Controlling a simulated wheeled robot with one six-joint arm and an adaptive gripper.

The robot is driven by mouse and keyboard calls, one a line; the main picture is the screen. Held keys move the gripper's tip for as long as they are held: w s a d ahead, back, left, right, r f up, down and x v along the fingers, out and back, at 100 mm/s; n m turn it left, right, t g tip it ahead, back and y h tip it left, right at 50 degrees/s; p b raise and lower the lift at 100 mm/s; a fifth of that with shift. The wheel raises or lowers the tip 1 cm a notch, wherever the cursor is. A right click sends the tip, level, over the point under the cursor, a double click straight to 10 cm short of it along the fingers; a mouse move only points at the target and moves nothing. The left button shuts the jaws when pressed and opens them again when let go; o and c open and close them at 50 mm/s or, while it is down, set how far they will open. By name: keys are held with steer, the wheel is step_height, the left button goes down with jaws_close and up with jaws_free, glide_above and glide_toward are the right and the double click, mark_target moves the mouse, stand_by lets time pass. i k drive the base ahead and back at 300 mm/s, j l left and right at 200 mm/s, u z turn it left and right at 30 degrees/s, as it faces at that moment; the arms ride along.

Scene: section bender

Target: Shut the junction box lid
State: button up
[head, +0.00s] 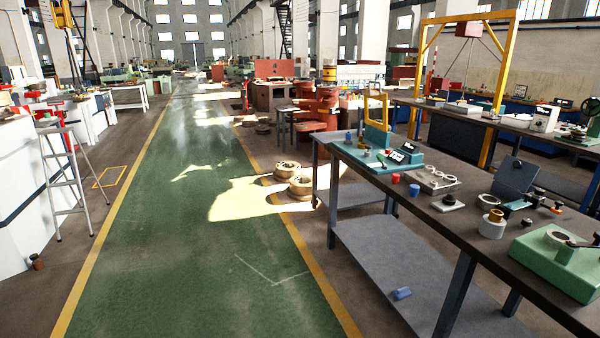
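A dark grey-blue flat panel (515,176) stands tilted up on the workbench (420,205) at the right. It looks like the raised lid of the junction box, but the box body below it is small and partly hidden, so I cannot tell its shape. A small knob or dot shows near the panel's top. My gripper is not in view.
Near the panel are a light cylinder with a brass-coloured top (492,227), a grey plate with rings (433,180) and a green bender (560,262). A blue piece (402,293) lies on the lower shelf. The green aisle (195,220) is clear.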

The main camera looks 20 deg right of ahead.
mark_target(516, 174)
steer(key=i+j+z, duration=0.1)
steer(key=i+z, duration=0.35)
steer(key=i+j+z, duration=0.2)
steer(key=i+z, duration=0.3)
steer(key=i+j+z, duration=0.25)
steer(key=z, duration=0.2)
steer(key=i+j+z, duration=0.25)
steer(key=j+z, duration=0.2)
steer(key=j, duration=0.15)
steer(key=k+j+u, duration=0.1)
steer(key=k, duration=0.25)
steer(key=k+j+u, duration=0.1)
steer(key=k, duration=0.25)
